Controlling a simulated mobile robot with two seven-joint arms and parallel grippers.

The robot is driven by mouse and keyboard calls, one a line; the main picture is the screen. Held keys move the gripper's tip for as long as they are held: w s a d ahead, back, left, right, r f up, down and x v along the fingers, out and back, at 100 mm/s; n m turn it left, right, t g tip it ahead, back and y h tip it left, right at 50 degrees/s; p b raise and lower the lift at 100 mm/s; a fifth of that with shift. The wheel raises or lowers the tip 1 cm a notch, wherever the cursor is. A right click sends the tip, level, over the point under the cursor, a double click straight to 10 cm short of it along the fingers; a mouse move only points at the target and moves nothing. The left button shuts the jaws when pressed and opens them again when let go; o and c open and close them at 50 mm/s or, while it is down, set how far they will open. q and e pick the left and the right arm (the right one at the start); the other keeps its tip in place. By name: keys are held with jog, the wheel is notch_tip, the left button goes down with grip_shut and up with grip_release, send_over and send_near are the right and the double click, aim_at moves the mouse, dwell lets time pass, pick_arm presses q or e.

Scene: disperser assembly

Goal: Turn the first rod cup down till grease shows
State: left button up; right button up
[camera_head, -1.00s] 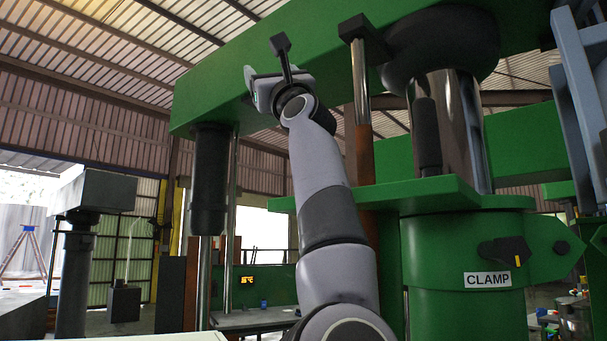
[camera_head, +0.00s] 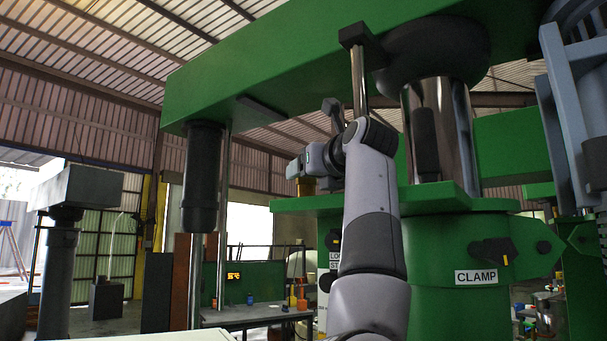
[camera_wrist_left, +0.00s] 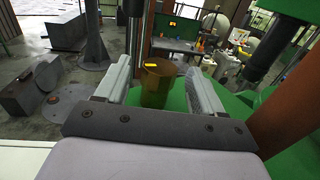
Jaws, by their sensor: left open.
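A brass-coloured cup (camera_wrist_left: 157,84) with a small yellow mark on top stands on the green deck. In the left wrist view it sits between the two fingers of my left gripper (camera_wrist_left: 155,88), with a gap visible on each side. In the head view the same brass cup (camera_head: 306,187) shows just under my left gripper (camera_head: 304,168), beside the steel rod, partly hidden by the gripper. My left gripper is open. No grease can be made out on the cup. My right gripper is in neither view.
A green beam (camera_head: 270,75) spans overhead. A steel rod (camera_head: 359,80) and a thick chromed column (camera_head: 432,130) stand close by on the green deck (camera_head: 440,196). A CLAMP lever (camera_head: 492,250) is at right. A workbench (camera_head: 250,314) stands behind.

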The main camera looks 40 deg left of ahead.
pick_arm(q)
jog(key=p+x, duration=0.1)
jog(key=x, duration=0.3)
jog(key=shift+a, duration=0.15)
jog(key=c, duration=1)
jog(key=shift+o, duration=0.2)
jog(key=shift+f+m+t+h+b, duration=0.2)
jog(key=shift+m+t+h+b, duration=0.5)
jog(key=shift+t+b, duration=0.45)
jog(key=shift+w+r+m+t+h+b, duration=0.2)
jog(key=shift+m+t+h+b, duration=0.3)
jog(key=shift+m+t, duration=0.35)
